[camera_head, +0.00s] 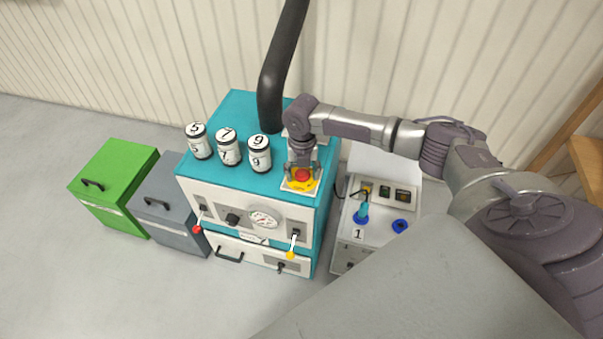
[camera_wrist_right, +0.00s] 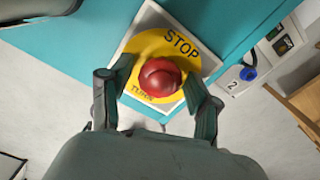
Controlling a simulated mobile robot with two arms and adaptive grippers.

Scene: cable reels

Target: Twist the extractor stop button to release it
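The extractor stop button is a red mushroom knob (camera_head: 302,175) on a yellow disc and white plate, on the front right corner of the teal cabinet top. In the right wrist view the red knob (camera_wrist_right: 160,78) sits in the yellow disc (camera_wrist_right: 183,45) marked STOP and TURN. My right gripper (camera_head: 302,168) points down over it. Its two fingers stand spread on either side of the knob, and in the right wrist view the gripper (camera_wrist_right: 158,80) shows a narrow gap beside the knob; contact is not visible. My left gripper is not in view.
Several numbered white canisters (camera_head: 229,147) stand on the teal cabinet (camera_head: 240,108), left of the button. A black hose (camera_head: 279,75) rises behind it. A grey control box (camera_head: 375,228) with a blue knob stands to the right. Green (camera_head: 118,172) and grey (camera_head: 172,205) bins stand left.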

